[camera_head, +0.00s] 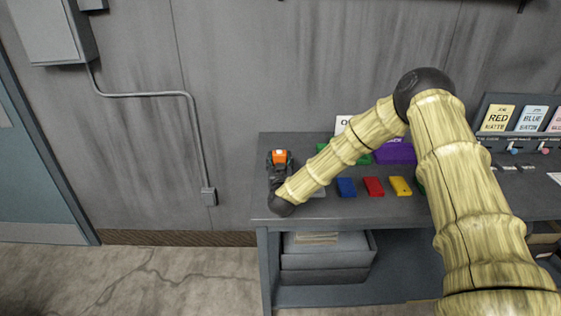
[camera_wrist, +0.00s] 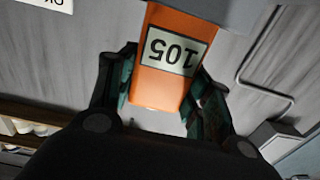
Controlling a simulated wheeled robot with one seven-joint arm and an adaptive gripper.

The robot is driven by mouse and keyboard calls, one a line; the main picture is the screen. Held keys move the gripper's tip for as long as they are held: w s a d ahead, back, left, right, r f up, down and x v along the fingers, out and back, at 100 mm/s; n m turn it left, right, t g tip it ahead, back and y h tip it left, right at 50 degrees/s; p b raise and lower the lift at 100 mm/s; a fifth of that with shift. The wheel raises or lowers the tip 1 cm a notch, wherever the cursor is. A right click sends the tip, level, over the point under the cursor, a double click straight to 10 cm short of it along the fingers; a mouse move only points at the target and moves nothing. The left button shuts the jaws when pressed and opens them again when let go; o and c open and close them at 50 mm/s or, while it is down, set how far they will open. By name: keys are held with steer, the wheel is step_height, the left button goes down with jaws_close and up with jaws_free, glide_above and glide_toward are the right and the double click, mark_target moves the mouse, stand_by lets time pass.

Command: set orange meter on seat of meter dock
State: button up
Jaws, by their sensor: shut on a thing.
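The orange meter (camera_head: 279,156) is at the left end of the bench. In the wrist view the orange meter (camera_wrist: 160,88) has a white label reading 105, seen upside down. My gripper (camera_head: 279,163) is shut on it, with one dark green finger pad on each side in the wrist view (camera_wrist: 165,78). The meter's lower end, at the top of the wrist view, runs up to a plain grey surface (camera_wrist: 232,12). I cannot tell whether they touch. I cannot make out the meter dock or its seat; my arm hides part of the bench.
The bench (camera_head: 280,208) carries a blue block (camera_head: 346,188), a red block (camera_head: 373,187), a yellow block (camera_head: 400,187) and a purple item (camera_head: 395,153). A white card (camera_head: 342,124) stands behind. Colour cards (camera_head: 497,118) stand at right. The wall rises behind the bench.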

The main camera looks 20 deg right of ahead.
steer(key=shift+f, duration=0.15)
steer(key=o, duration=1.2)
